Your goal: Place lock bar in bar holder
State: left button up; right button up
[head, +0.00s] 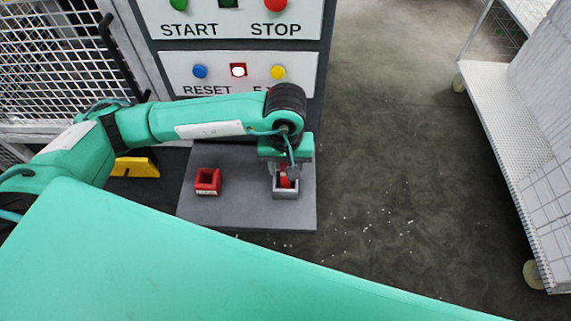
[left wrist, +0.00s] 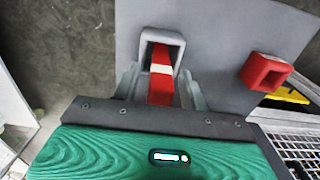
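The lock bar (left wrist: 160,85) is red with a white band. Its far end stands inside a square grey holder (left wrist: 176,40) in the left wrist view. In the head view the red bar (head: 285,181) shows in the grey holder (head: 286,194) on the grey shelf. My left gripper (head: 285,170) is right above this holder. In the left wrist view its fingers (left wrist: 160,88) stand on both sides of the bar, with gaps that look clear, so it appears open around the bar. How deep the bar sits is hidden. My right gripper is not in view.
A red square holder (head: 208,182) with lettering stands left of the grey one on the shelf (head: 240,215). A button panel (head: 240,72) rises behind. A yellow piece (head: 135,167) lies left. A white rack (head: 510,150) stands right, with free floor between.

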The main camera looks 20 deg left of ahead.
pick_arm(q)
jog(key=shift+r, duration=0.1)
jog(key=shift+r+p, duration=0.2)
jog(key=shift+p, duration=0.2)
notch_tip(320, 180, up, 11)
jog(key=b, duration=0.4)
jog(key=shift+f+b, duration=0.2)
jog(key=shift+b, duration=0.15)
jog(key=shift+r, duration=0.55)
